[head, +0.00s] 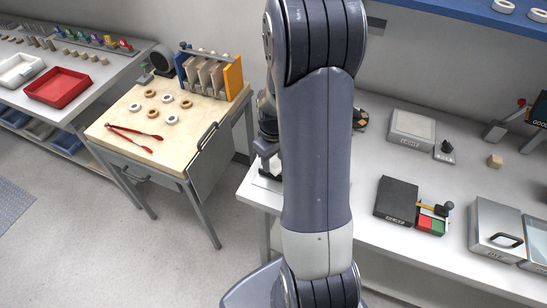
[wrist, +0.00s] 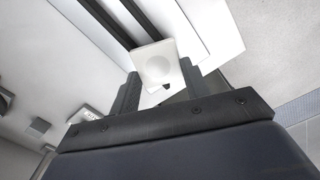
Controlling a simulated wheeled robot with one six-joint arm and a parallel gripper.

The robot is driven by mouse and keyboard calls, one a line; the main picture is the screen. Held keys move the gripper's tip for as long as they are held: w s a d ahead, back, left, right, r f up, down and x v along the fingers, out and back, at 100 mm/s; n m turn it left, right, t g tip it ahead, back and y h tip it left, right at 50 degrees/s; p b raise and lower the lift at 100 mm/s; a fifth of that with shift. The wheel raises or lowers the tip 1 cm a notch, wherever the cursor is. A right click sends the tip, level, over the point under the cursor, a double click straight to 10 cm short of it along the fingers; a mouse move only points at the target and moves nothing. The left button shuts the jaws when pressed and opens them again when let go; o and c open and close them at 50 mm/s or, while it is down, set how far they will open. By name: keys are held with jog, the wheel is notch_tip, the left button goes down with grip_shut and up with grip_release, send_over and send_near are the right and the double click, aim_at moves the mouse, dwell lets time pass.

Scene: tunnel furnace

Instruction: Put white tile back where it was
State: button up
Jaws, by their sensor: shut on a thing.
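The white tile (wrist: 157,64) shows in the wrist view as a small pale square with a round shallow mark on its face. My gripper (wrist: 160,82) is shut on it, with a dark finger on each side. In the head view my arm covers most of the gripper (head: 266,155), whose dark parts show just left of the arm over the left end of the white bench (head: 258,197).
Two dark parallel rails (wrist: 112,22) run past the tile over a white surface. The bench's right part holds a dark box (head: 396,199), a grey labelled box (head: 411,127) and a metal case (head: 494,228). A wooden table (head: 128,108) with rings and red tongs stands left.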

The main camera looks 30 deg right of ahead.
aim_at(274, 164)
jog(key=shift+f, duration=0.2)
jog(key=shift+f+b, duration=0.5)
jog(key=shift+b, duration=0.1)
jog(key=o, duration=1.1)
jog(key=shift+c, duration=0.2)
jog(key=shift+r, duration=0.15)
notch_tip(274, 164, up, 13)
